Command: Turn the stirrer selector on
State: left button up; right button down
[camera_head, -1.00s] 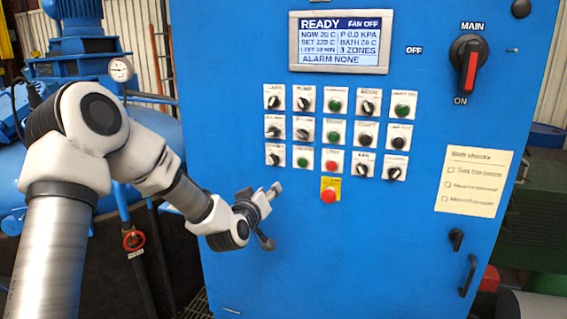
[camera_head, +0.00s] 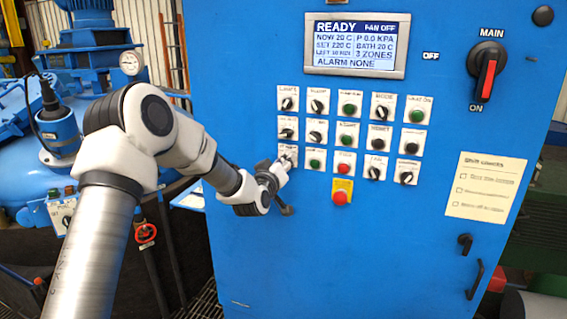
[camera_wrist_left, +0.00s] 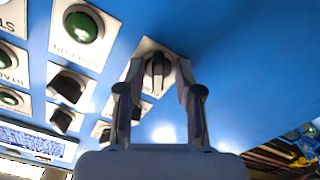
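The blue control panel carries three rows of small switches on white plates. My left gripper (camera_head: 286,163) is at the leftmost switch of the bottom row and covers much of its plate. In the left wrist view, a black selector knob (camera_wrist_left: 158,72) on a white plate shows between the two fingertips of the left gripper (camera_wrist_left: 160,78). The fingers stand apart, one on each side of the knob, with a visible gap, so it looks open. I cannot read the knob's label, so I cannot tell whether it is the stirrer selector. My right gripper is not in view.
A green button (camera_head: 315,160) sits right beside this switch. A red emergency button (camera_head: 341,197) on a yellow plate is lower right. The display (camera_head: 357,46) reads READY, FAN OFF. The main switch (camera_head: 487,70) is at upper right.

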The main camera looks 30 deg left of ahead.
pick_arm(q)
jog(key=shift+d, duration=0.1)
grip_shut()
jog(key=shift+m, duration=0.5)
jog(key=m+b, duration=0.2)
jog(key=m, duration=0.9)
dwell(0.4)
jog(key=shift+o, duration=1.4)
grip_release()
